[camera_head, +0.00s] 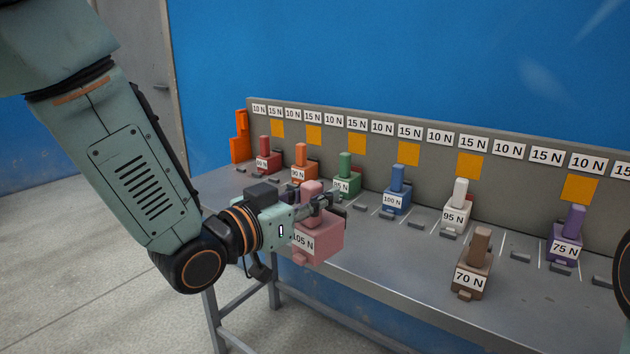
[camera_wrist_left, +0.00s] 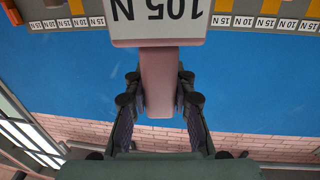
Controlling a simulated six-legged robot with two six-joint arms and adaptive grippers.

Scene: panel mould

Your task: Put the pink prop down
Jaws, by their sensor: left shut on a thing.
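The pink prop (camera_head: 318,243), a block with an upright post and a white "105 N" label, is in my left gripper (camera_head: 322,203). The gripper is shut on its post, and the block hangs at the front edge of the bench; I cannot tell whether it touches. In the left wrist view the pink prop (camera_wrist_left: 158,80) sits between the two fingers of the left gripper (camera_wrist_left: 160,105), its label upside down. My right gripper is not in view.
The grey bench (camera_head: 395,255) carries several labelled props, among them green (camera_head: 346,180), blue (camera_head: 397,198), white (camera_head: 456,212), brown (camera_head: 473,268) and purple (camera_head: 566,240). A grey back panel (camera_head: 510,175) has force labels and orange squares. Bare bench lies right of the pink prop.

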